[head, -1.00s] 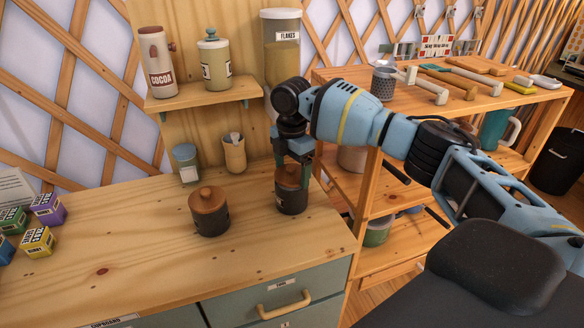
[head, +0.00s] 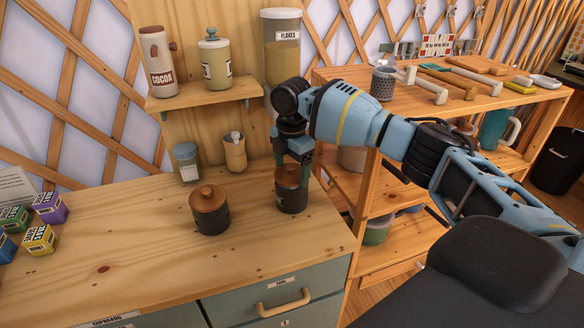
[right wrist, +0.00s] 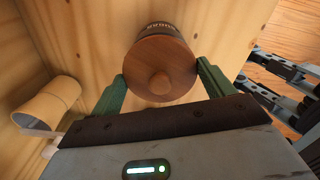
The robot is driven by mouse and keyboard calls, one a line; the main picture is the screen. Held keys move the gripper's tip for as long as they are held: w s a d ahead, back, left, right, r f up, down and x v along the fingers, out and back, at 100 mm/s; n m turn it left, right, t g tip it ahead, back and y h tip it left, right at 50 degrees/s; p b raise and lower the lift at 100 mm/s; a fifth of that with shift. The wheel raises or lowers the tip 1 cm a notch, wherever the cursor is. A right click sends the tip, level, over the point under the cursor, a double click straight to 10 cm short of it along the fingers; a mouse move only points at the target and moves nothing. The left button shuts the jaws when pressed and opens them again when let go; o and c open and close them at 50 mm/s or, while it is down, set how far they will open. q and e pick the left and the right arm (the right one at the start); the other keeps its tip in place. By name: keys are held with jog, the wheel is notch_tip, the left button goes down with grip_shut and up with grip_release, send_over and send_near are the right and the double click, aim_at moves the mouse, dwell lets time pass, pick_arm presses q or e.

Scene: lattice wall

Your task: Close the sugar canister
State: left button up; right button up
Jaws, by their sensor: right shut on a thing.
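A dark canister (head: 292,203) with a round wooden lid (head: 289,174) stands upright near the right end of the wooden counter. My right gripper (head: 292,163) reaches down on it from above and is shut on the lid. In the right wrist view the green fingers stand on either side of the wooden lid (right wrist: 165,60) and its round knob. The lid is over the canister's top; I cannot tell whether it is fully seated. My left gripper is not in view.
Behind stand a blue-lidded jar (head: 187,163) and a tan cup (head: 234,152), under a shelf (head: 205,98) holding canisters. Small boxes (head: 39,240) sit at the left. The counter front is clear. A wooden rack (head: 368,195) adjoins the right.

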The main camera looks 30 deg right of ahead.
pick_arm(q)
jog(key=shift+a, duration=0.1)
pick_arm(e)
jog(key=o, duration=0.9)
jog(key=shift+r+p, duration=0.3)
jog(key=shift+r, duration=0.95)
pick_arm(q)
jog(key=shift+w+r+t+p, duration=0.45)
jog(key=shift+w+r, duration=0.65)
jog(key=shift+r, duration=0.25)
pick_arm(e)
jog(key=shift+r, duration=2.25)
jog(key=shift+c, duration=0.4)
jog(key=c, duration=0.7)
grip_shut()
